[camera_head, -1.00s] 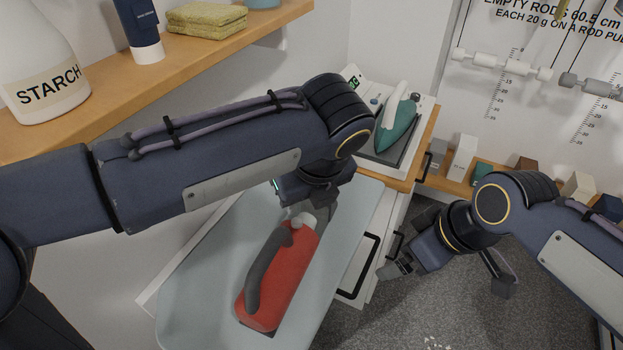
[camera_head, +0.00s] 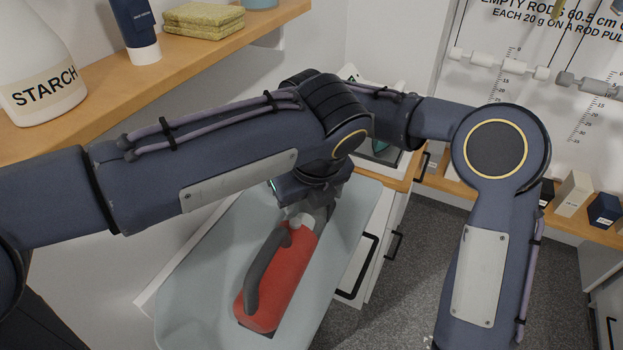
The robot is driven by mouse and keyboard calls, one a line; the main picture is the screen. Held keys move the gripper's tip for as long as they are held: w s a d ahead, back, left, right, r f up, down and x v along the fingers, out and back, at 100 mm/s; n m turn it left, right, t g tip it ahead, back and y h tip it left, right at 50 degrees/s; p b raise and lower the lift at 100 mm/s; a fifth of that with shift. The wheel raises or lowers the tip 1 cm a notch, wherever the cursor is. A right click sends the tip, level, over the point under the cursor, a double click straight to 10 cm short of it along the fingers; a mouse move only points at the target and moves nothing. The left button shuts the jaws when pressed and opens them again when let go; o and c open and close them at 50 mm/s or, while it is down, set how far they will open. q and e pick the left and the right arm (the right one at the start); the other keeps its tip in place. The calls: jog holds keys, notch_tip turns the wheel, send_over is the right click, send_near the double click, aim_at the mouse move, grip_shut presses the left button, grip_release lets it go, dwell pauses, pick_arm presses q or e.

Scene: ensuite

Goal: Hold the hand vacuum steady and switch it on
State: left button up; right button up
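The red hand vacuum (camera_head: 282,285) with its dark grey handle (camera_head: 262,268) lies on the pale blue-grey ironing board, its nose pointing up and right in the picture. My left gripper (camera_head: 317,211) points down at the nose end, with grey fingers touching or right beside it. The wrist and the nose overlap, so I cannot see whether the fingers are closed on it. My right arm reaches left across the picture, and its gripper is hidden behind my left arm. The vacuum's switch is not clear to see.
The ironing board (camera_head: 190,290) has free room around the vacuum. A wooden shelf (camera_head: 95,115) with a starch bottle (camera_head: 38,65), a blue tube (camera_head: 137,28) and folded yellow cloths (camera_head: 204,20) is at upper left. White drawers (camera_head: 372,255) stand right of the board.

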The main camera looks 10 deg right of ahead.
jog(key=f, duration=0.7)
jog(key=shift+s+d+f, duration=0.15)
jog(key=shift+d+f, duration=0.05)
jog(key=shift+c, duration=0.4)
pick_arm(q)
jog(key=shift+c, duration=0.3)
pick_arm(e)
jog(key=c, duration=1.6)
pick_arm(q)
grip_shut()
pick_arm(e)
jog(key=shift+c, duration=0.2)
